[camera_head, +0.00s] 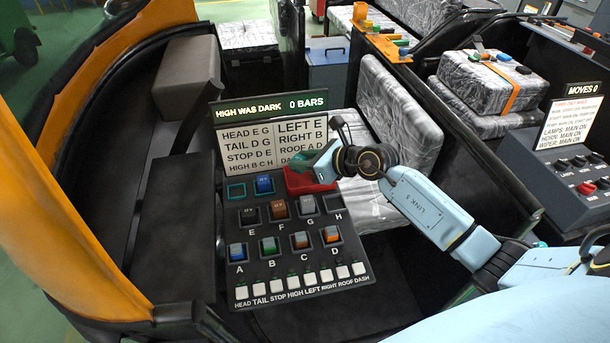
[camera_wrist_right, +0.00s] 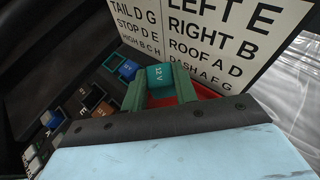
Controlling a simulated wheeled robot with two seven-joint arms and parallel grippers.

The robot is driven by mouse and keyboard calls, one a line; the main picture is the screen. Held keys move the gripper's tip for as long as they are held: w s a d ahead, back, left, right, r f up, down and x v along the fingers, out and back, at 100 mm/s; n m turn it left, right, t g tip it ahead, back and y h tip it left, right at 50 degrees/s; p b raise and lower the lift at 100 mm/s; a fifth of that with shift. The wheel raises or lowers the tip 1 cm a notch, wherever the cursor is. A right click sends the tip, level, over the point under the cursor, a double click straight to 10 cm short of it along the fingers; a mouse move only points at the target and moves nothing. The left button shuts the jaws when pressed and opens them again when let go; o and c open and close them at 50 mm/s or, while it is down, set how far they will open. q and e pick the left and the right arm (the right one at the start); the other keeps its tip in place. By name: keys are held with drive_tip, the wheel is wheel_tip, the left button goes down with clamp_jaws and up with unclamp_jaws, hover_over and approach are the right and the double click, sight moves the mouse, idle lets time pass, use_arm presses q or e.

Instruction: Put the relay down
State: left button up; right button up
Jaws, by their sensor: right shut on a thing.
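My right gripper (camera_head: 318,168) is at the upper right of the black relay panel (camera_head: 285,258), over a red tray (camera_head: 300,188). In the right wrist view its green fingers (camera_wrist_right: 160,88) are shut on a teal relay (camera_wrist_right: 160,75) marked 12 V. The red tray shows just behind and beside the relay (camera_wrist_right: 205,91); I cannot tell if the relay touches it. Other relays sit in the panel: a blue one (camera_head: 264,184) in the top row, a brown one (camera_head: 278,208) at F, a grey one (camera_head: 306,204) at G, and several along A to D. My left gripper is not in view.
A sign board (camera_head: 275,145) stands upright right behind the tray, under a display (camera_head: 270,107) reading HIGH WAS DARK, 0 BARS. White switches (camera_head: 305,279) line the panel's front edge. A green-edged socket (camera_head: 236,191) at top left looks empty. A wrapped seat (camera_head: 400,115) is at the right.

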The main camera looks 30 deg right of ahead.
sight(304, 184)
drive_tip(key=shift+f+b, duration=0.5)
drive_tip(key=shift+f, duration=1.7)
drive_tip(key=shift+f, duration=0.2)
drive_tip(key=o, duration=0.7)
drive_tip(key=shift+r, duration=0.15)
drive_tip(key=shift+s+d+r, duration=0.15)
drive_tip(key=shift+s+d, duration=0.05)
drive_tip(key=p+v, duration=0.1)
drive_tip(key=v, duration=1)
drive_tip(key=shift+s, duration=0.2)
